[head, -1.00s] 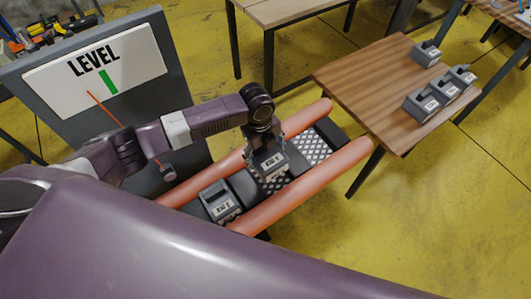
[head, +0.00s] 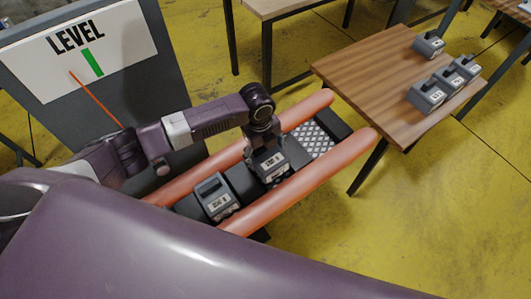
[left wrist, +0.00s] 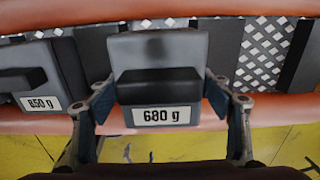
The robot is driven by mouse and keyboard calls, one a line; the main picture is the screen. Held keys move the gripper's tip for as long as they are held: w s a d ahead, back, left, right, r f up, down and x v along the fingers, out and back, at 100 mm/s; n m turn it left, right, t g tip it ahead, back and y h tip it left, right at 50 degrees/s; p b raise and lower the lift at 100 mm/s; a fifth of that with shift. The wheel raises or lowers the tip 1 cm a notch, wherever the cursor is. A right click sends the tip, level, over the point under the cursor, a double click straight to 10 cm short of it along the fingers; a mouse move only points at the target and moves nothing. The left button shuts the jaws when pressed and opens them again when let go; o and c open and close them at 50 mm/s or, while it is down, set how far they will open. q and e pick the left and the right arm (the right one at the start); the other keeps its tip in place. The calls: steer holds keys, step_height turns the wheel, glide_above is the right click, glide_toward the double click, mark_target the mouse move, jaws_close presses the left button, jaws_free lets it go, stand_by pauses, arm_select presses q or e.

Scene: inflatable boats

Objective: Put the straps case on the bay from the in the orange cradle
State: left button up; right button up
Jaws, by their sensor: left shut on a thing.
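My left gripper (head: 264,148) is shut on a grey case (head: 271,168) with a dark handle. In the left wrist view this held case (left wrist: 160,75) reads "680 g", with a gripper finger on each side. It is upright over the middle of the orange cradle (head: 300,182), between its two tubes, on or just above a bay; I cannot tell if it touches. Another grey case (head: 215,198) stands in the cradle to its left, labelled "850 g" in the left wrist view (left wrist: 30,88). No label says straps. My right gripper is not in view.
A bare diamond-plate bay (head: 313,140) lies at the cradle's far end. A wooden table (head: 370,75) at right holds several more grey cases (head: 427,96). A "LEVEL" board (head: 85,50) at left has a green mark and an orange needle left of it.

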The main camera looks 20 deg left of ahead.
mark_target(267, 159)
arm_select(q)
steer(key=shift+w+d+f+b, duration=0.1)
steer(key=shift+f+b, duration=0.25)
steer(key=shift+f, duration=0.25)
steer(key=shift+w+d+f+b, duration=0.1)
steer(key=shift+f+b, duration=0.6)
steer(key=shift+f, duration=0.55)
